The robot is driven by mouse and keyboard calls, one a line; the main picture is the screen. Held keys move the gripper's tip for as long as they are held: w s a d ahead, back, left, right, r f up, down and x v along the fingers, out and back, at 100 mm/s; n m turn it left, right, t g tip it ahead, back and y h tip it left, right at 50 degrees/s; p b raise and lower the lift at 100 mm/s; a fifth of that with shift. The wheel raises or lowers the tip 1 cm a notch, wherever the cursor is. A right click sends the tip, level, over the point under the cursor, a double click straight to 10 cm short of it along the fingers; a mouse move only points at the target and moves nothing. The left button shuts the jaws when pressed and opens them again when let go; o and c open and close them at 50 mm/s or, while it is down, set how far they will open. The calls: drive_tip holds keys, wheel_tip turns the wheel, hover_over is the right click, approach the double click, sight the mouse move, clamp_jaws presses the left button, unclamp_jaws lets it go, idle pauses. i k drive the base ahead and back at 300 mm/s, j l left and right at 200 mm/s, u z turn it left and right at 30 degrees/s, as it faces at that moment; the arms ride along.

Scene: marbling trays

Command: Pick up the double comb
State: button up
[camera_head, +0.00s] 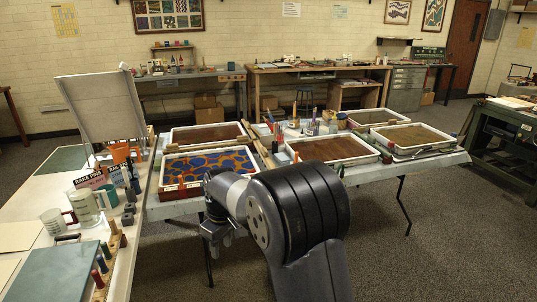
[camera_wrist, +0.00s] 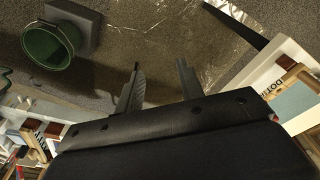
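I cannot pick out the double comb for certain in either view. My gripper (camera_head: 222,238) is off the front edge of the tray table, just below the blue and orange marbled tray (camera_head: 163,188), and my arm hides part of the table. In the wrist view my gripper (camera_wrist: 160,72) has its two dark fingers apart with nothing between them. Beyond the fingers are a brownish shiny surface and the grey floor. Small tools and bottles stand among the trays, too small to tell apart.
Other white-rimmed trays (camera_head: 376,155) cover the table. The left table holds mugs (camera_head: 53,222), an upright grey board (camera_head: 101,106) and coloured-handled tools in a wooden rack (camera_head: 113,243). A green round vessel (camera_wrist: 72,45) shows in the wrist view. Carpet is clear at front right.

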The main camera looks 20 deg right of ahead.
sight(263, 153)
drive_tip(key=i+z, duration=0.15)
drive_tip(key=z, duration=0.2)
drive_tip(key=i+j+z, duration=0.15)
drive_tip(key=z, duration=0.2)
drive_tip(key=i+j+z, duration=0.15)
drive_tip(key=z, duration=0.2)
drive_tip(key=i+j+z, duration=0.1)
drive_tip(key=i+j, duration=0.4)
drive_tip(key=j, duration=0.2)
drive_tip(key=i+j+z, duration=0.15)
drive_tip(key=j, duration=0.25)
drive_tip(key=i+j, duration=0.35)
drive_tip(key=i+j+z, duration=0.15)
drive_tip(key=j, duration=0.25)
drive_tip(key=i+j, duration=0.25)
drive_tip(key=j, duration=0.2)
drive_tip(key=z, duration=0.05)
